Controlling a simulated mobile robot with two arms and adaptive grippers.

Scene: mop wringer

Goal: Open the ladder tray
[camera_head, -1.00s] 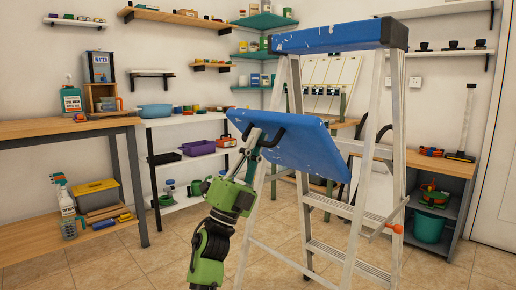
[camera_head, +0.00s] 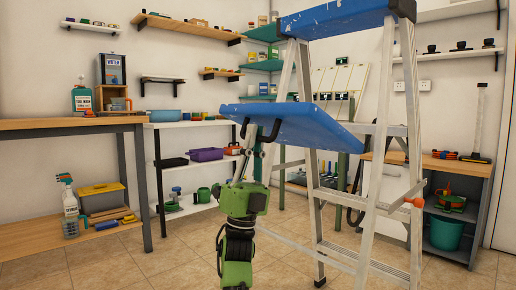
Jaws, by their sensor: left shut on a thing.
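The ladder tray (camera_head: 300,124) is a blue, paint-flecked panel on the metal stepladder (camera_head: 398,160). It stands out to the left of the ladder frame, tilted slightly, below the blue top cap (camera_head: 335,19). Its underside carries a dark bracket at the left edge. My left gripper (camera_head: 248,145) is under the tray's left edge at that bracket, shut on the tray; its fingertips are partly hidden. My green left arm comes up from below. My right gripper is not in view.
A wooden workbench (camera_head: 70,124) stands at the left, with a shelf unit (camera_head: 190,124) behind it. A small cabinet (camera_head: 430,165) with a teal bucket (camera_head: 446,233) is right of the ladder. The tiled floor (camera_head: 185,262) in front is open.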

